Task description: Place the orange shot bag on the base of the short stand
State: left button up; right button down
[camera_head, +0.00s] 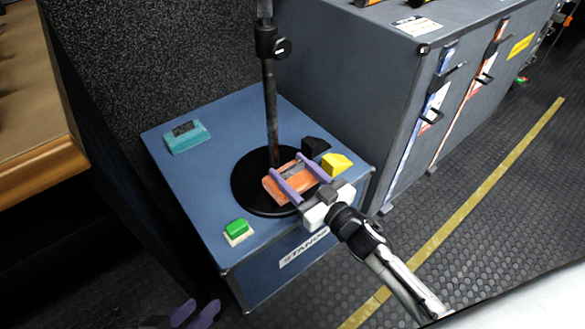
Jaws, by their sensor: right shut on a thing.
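The orange shot bag (281,188) is between the purple fingers of my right gripper (286,163), which is shut on it. The bag lies over the front right part of the black round base (246,190) of the short stand. I cannot tell whether its underside touches the base. The stand's dark pole (270,110) rises upright just behind the bag, with a clamp knob higher up. My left gripper (192,313) shows only partly at the bottom edge, away from the bag; its opening is unclear.
The stand is on a blue case (215,165). A teal device (187,137), a green-topped block (237,231), a yellow block (336,163) and a black block (315,146) are on the case too. A tall grey case (375,100) stands right behind; a wooden-edged counter (45,160) is left.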

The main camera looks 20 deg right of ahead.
aim_at(292, 180)
notch_tip(292, 180, down, 2)
jog(key=shift+f+b, duration=0.1)
jog(key=shift+b, duration=0.6)
jog(key=shift+f, duration=0.35)
pick_arm(q)
jog(key=shift+w+d+r+t+h, duration=0.3)
jog(key=shift+d+r+h, duration=0.25)
jog(key=shift+r, duration=0.15)
jog(key=shift+f, duration=0.1)
pick_arm(e)
jog(key=c, duration=0.7)
grip_release()
jog(key=shift+f, duration=0.25)
